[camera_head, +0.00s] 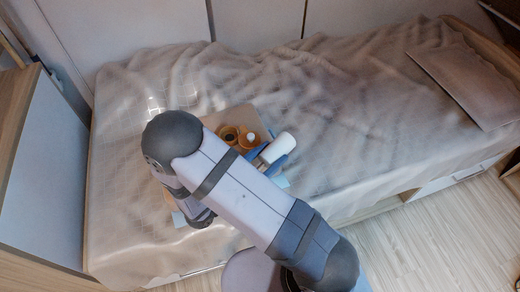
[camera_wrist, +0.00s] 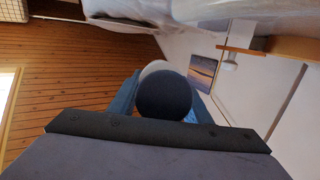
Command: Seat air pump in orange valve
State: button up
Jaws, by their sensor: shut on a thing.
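My gripper (camera_head: 271,158) is shut on the air pump (camera_head: 279,147), a white rounded cylinder between its blue fingers. The pump lies tilted, its white end toward the upper right in the head view. In the wrist view my gripper (camera_wrist: 163,98) holds it, and the pump (camera_wrist: 164,95) shows a dark round end with a white part behind. Two orange round pieces sit left of the pump: an open orange ring (camera_head: 228,134) and an orange piece with a white centre (camera_head: 248,139). I cannot tell which is the valve. The pump appears apart from both.
The orange pieces are on a beige board (camera_head: 240,115) on the bed's rumpled blanket (camera_head: 330,100). Pale blue sheets show partly behind my arm, which hides much of the board. A flat grey-brown panel (camera_head: 465,85) lies at the right. The blanket's middle right is clear.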

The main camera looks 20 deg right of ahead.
aim_at(268, 151)
jog(key=r+p, duration=0.1)
jog(key=s+r+m+g+p, duration=0.1)
jog(key=r+p, duration=0.1)
jog(key=d+r+g+p, duration=0.1)
jog(key=shift+s+d+r+y+p, duration=0.1)
jog(key=shift+s+r+y+p, duration=0.2)
jog(key=shift+s+r+p, duration=0.05)
jog(key=shift+w+r+m+g+p, duration=0.1)
jog(key=shift+r+m+g+p, duration=0.25)
jog(key=shift+p, duration=0.25)
jog(key=shift+w+a+r+n+y+p, duration=0.15)
jog(key=shift+w+a+n+y+p, duration=0.15)
jog(key=shift+w+a+y+p, duration=0.25)
jog(key=shift+w+a+r+n+y+p, duration=0.15)
jog(key=shift+w+a+n+y+p, duration=0.15)
jog(key=shift+w+y+p, duration=0.3)
jog(key=w+a+n+g+y+p, duration=0.4)
jog(key=w+a+n+y+p, duration=0.7)
jog(key=w+a+n+y, duration=0.75)
jog(key=s+d+r+n+h+p, duration=0.2)
jog(key=d+n+h+p, duration=0.4)
jog(key=n, duration=1.5)
jog(key=s+d+h, duration=0.1)
jog(key=d+h, duration=0.1)
jog(key=d, duration=0.2)
jog(key=shift+r+n+p, duration=0.15)
jog(key=shift+n+p, duration=0.15)
